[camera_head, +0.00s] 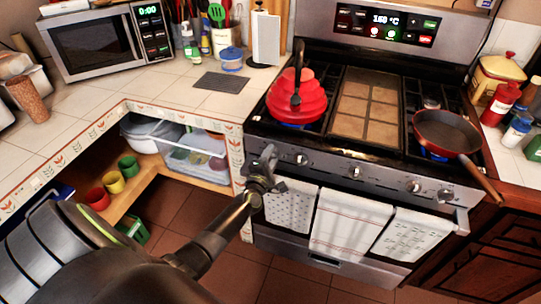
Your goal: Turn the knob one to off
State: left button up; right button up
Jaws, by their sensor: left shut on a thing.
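The stove (380,179) stands at the right with a row of silver knobs along its front panel. Visible knobs include one near the left (301,159), one in the middle (354,172) and two at the right (413,186). My left gripper (268,160) is at the left end of this panel, shut on what appears to be the leftmost knob, which the fingers largely hide. The knob's angle cannot be told. Blue shows under the red kettle (298,100) on the left burner and under the pan. My right gripper is not in view.
A frying pan (445,131) sits on the right burner, its handle reaching past the stove's front edge. Towels (348,224) hang on the oven handle below the knobs. The tiled counter (165,98) and open shelves (160,190) lie to the left.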

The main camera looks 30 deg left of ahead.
pick_arm(q)
jog(key=m+p, duration=0.2)
jog(key=m, duration=0.4)
jog(key=shift+f, duration=0.1)
jog(key=m+p, duration=0.2)
jog(key=m, duration=0.3)
jog(key=shift+f+m, duration=0.15)
jog(key=shift+m, duration=0.25)
jog(key=o, duration=1)
jog(key=shift+s+d, duration=0.1)
jog(key=shift+s, duration=0.45)
jog(key=v, duration=1.6)
jog(key=shift+s+d, duration=0.15)
